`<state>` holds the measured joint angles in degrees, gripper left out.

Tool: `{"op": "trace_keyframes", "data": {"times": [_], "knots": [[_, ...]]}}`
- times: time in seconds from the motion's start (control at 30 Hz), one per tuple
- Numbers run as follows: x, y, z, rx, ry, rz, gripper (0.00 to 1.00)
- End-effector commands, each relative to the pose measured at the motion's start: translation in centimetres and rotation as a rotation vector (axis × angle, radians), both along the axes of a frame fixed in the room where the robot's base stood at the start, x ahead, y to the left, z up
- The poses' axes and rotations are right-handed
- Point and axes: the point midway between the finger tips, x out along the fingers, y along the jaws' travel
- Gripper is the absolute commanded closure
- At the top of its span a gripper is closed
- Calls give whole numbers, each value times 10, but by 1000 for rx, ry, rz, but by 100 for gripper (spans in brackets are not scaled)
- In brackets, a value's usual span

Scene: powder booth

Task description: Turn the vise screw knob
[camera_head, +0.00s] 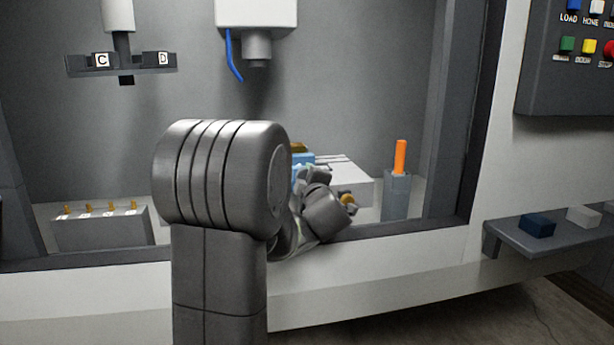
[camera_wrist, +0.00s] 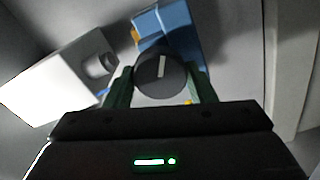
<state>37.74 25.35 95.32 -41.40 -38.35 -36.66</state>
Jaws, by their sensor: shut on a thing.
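The vise screw knob (camera_wrist: 160,75) is a round dark knob with a white line mark, seen nearly end-on in the wrist view. The mark stands close to upright in that picture. My gripper (camera_wrist: 160,84) has its two green fingers on either side of the knob and is shut on it. The blue vise body (camera_wrist: 178,28) lies just behind the knob. In the head view my arm covers the knob, and only a small piece of the blue vise (camera_head: 301,160) shows beside my gripper (camera_head: 313,177).
A pale block (camera_head: 345,178) stands beside the vise. An orange-handled tool (camera_head: 400,157) stands in a grey holder (camera_head: 396,196) to the right. A rack with several brass pegs (camera_head: 105,230) is at left.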

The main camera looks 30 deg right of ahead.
Motion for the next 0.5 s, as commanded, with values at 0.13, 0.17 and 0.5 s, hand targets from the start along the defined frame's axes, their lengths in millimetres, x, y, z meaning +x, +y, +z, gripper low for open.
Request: {"op": "trace_keyframes", "data": {"times": [0.13, 0.17, 0.5], "knots": [[0, 0, 1, 75, -18, -1, 73], [0, 0, 1, 88, -21, -1, 73], [0, 0, 0, 158, -38, -1, 73]]}}
